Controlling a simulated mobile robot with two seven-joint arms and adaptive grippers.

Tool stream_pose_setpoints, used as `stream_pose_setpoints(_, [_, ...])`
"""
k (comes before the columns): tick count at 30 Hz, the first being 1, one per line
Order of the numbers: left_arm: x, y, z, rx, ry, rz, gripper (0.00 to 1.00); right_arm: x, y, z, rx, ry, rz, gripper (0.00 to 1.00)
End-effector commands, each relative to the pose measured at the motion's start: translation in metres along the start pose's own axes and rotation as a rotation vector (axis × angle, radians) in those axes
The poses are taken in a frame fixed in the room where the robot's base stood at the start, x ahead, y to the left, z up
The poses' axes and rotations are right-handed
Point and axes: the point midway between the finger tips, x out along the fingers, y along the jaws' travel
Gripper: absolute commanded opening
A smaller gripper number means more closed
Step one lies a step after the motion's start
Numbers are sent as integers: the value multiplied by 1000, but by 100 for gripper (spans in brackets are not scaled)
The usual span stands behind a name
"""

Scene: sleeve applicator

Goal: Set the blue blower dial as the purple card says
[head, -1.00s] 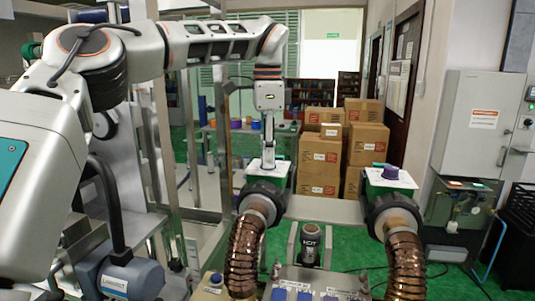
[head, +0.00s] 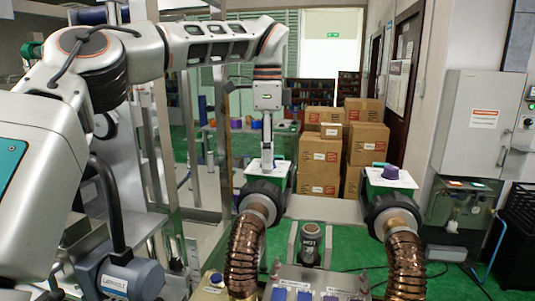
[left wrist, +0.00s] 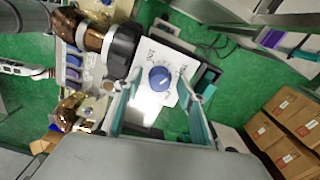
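The blue blower dial (left wrist: 159,77) sits on a white plate (left wrist: 148,100) with dark lettering around it, in the left wrist view. A pale mark shows on the dial, but I cannot read its setting. My left gripper (left wrist: 166,90) points down at the plate, its two teal-lined fingers apart on either side of the dial. In the head view the left gripper (head: 267,160) is over the left blower (head: 264,185) and hides its dial. The right blower (head: 391,192) has a purple dial (head: 390,172). I cannot make out a purple card. My right gripper is out of view.
Copper-coloured hoses (head: 244,258) run from both blowers toward the front. A dark cylinder (head: 310,243) stands between them. Cardboard boxes (head: 319,160) are stacked behind. A grey cabinet (head: 474,125) is at the right. Metal posts stand left of the left blower.

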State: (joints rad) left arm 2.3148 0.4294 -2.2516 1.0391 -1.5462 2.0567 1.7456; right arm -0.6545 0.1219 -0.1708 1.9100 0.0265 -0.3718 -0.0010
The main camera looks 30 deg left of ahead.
Motion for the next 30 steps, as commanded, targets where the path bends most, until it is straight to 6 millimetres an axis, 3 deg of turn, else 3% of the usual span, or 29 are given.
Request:
stream_pose_setpoints(10, [-8, -1, 0, -1, 0, -3, 40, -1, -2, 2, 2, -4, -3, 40])
stream_pose_setpoints(24, [-86, -1, -1, -3, -2, -4, 40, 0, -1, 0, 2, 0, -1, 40])
stream_pose_setpoints(30, [-103, -2, 2, -7, -8, 4, 40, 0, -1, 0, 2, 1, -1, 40])
